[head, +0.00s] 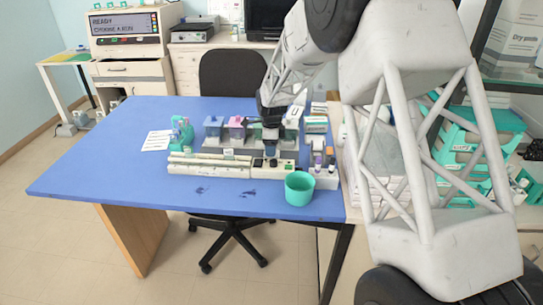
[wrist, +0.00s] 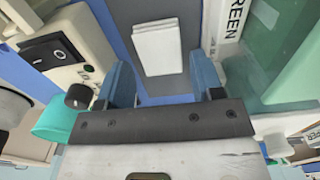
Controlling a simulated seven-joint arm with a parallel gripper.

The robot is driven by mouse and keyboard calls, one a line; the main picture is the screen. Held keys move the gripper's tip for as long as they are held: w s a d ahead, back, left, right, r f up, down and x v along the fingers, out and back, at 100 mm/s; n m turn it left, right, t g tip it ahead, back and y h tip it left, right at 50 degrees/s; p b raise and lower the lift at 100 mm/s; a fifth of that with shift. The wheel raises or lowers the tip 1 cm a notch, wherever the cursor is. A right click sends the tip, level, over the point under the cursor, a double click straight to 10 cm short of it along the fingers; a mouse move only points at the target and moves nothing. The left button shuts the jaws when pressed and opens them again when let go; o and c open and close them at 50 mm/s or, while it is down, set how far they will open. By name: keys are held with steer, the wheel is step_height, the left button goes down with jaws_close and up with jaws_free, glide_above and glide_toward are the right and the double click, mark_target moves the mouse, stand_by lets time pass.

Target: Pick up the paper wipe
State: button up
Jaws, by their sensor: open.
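The paper wipe (wrist: 158,45) is a folded white rectangle in the wrist view. It lies on a grey surface (wrist: 150,82) just beyond the fingertips, roughly centred between them. My gripper (wrist: 163,75) is open, with one blue finger on each side and nothing between them. In the head view my gripper (head: 270,148) points down over the back of the cream apparatus on the blue table. I cannot make out the wipe there; my arm and the items around it crowd that spot.
The cream apparatus (head: 205,169) spans the table's middle; its black switch (wrist: 45,50) is left in the wrist view. A green container (wrist: 285,55) stands close right. A teal cup (head: 299,192) stands in front. The blue table's left side (head: 100,165) is clear.

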steer(key=shift+f, duration=1.3)
steer(key=c, duration=0.7)
steer(key=shift+c, duration=0.3)
step_height(320, 180, up, 10)
